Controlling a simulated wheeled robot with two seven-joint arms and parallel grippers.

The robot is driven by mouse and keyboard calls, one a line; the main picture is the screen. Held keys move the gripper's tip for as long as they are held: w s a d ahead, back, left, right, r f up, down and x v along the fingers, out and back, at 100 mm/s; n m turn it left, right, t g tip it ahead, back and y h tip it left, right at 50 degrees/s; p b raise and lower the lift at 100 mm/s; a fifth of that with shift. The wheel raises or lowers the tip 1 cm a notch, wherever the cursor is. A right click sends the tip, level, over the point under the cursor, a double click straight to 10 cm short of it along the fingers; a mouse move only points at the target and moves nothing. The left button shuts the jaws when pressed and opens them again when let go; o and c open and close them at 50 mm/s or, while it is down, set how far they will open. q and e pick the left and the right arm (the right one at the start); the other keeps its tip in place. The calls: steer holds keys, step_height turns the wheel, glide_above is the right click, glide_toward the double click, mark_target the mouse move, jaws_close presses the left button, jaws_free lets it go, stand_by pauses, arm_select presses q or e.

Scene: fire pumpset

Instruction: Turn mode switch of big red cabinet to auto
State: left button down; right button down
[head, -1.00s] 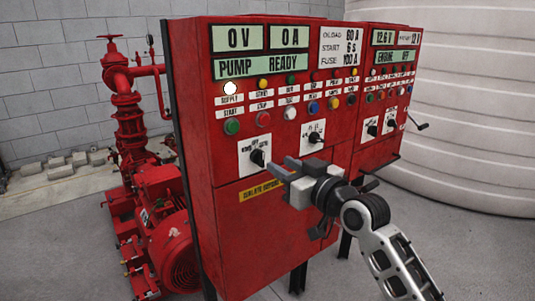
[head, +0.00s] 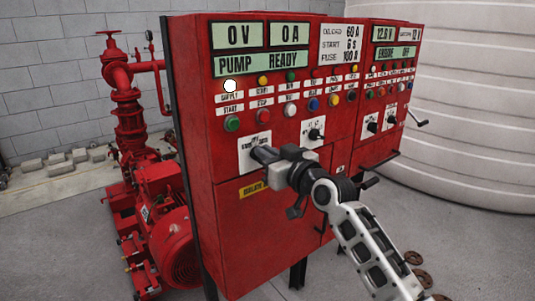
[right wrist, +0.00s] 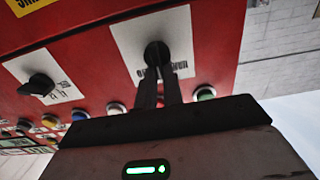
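The big red cabinet (head: 235,225) stands in the middle of the head view, its front carrying two black rotary switches on white plates. My right gripper (head: 262,155) is at the left switch and hides its knob in the head view. In the right wrist view, that left switch (right wrist: 156,52) sits at the tips of my two right fingers (right wrist: 159,75), with a narrow gap between them. Whether they press on the knob is unclear. The right switch (head: 316,134) is free, and also shows in the right wrist view (right wrist: 38,85). My left gripper is not in view.
Coloured push buttons (head: 263,116) run in rows above the switches. A narrower red panel (head: 372,148) with more switches and a side crank (head: 416,118) adjoins on the right. A red pump (head: 165,215) stands left; a white tank (head: 470,100) stands behind right.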

steer(key=shift+m, duration=0.4)
steer(key=shift+w+d+f+m+p, duration=0.15)
steer(key=shift+m+p, duration=0.2)
steer(key=shift+m, duration=1)
steer(key=shift+w+d+f+m+p, duration=0.1)
steer(key=shift+m+p, duration=0.3)
steer(key=shift+m, duration=0.9)
steer(key=shift+w+d+f+m+p, duration=0.15)
steer(key=shift+m+p, duration=0.2)
steer(key=shift+m, duration=1)
steer(key=shift+s+r, duration=0.1)
steer(key=c, duration=1.5)
jaws_free()
steer(key=b+v, duration=0.1)
steer(key=v, duration=1.5)
steer(key=shift+r, duration=0.1)
